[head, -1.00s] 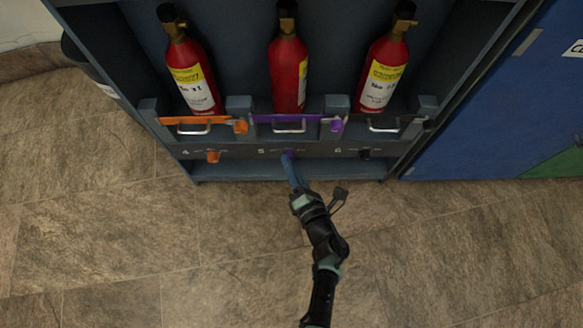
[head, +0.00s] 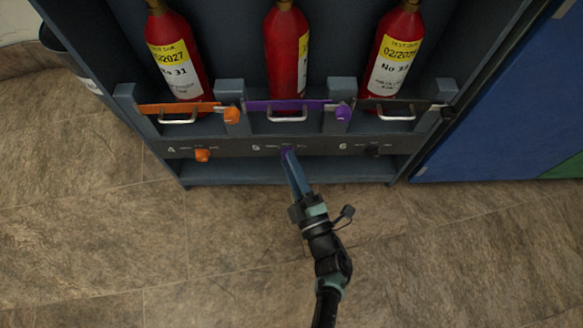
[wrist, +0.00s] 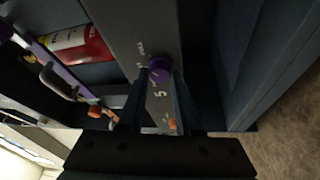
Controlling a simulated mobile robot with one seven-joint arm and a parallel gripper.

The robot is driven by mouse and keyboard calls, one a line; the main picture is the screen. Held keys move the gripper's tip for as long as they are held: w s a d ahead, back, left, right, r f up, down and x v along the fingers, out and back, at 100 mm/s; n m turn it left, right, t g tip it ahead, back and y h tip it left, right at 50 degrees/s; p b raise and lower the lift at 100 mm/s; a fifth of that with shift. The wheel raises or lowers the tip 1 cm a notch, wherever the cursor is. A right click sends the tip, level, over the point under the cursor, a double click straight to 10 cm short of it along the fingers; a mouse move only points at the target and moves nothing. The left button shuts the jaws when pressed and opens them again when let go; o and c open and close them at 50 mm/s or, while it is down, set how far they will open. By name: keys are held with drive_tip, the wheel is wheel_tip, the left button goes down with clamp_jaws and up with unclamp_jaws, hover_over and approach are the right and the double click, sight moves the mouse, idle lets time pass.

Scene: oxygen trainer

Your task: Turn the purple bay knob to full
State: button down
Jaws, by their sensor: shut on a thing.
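The purple bay knob (head: 287,152) sits on the dark panel strip beside the number 5, under the middle bay. In the wrist view the purple knob (wrist: 160,68) lies between the tips of my gripper's fingers. My gripper (head: 289,160) reaches up to the panel from below and is shut on the knob, with one finger on each side. In the wrist view my gripper (wrist: 159,80) shows both fingers close against it. Small markings surround the knob, but its pointer setting cannot be read.
An orange knob (head: 203,155) and a black knob (head: 373,151) flank it on the panel. Above, a purple bar (head: 262,106) with a purple catch (head: 343,113) crosses the middle bay before a red cylinder (head: 287,60). The tiled floor (head: 90,220) in front is clear.

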drive_tip(key=shift+f+m+t+b, duration=0.1)
drive_tip(key=shift+m+t+b, duration=0.35)
drive_tip(key=shift+m, duration=0.55)
drive_tip(key=c, duration=0.6)
unclamp_jaws()
drive_tip(key=p+v, duration=0.2)
drive_tip(key=v, duration=1)
drive_tip(key=shift+s+p, duration=0.3)
drive_tip(key=shift+s, duration=0.15)
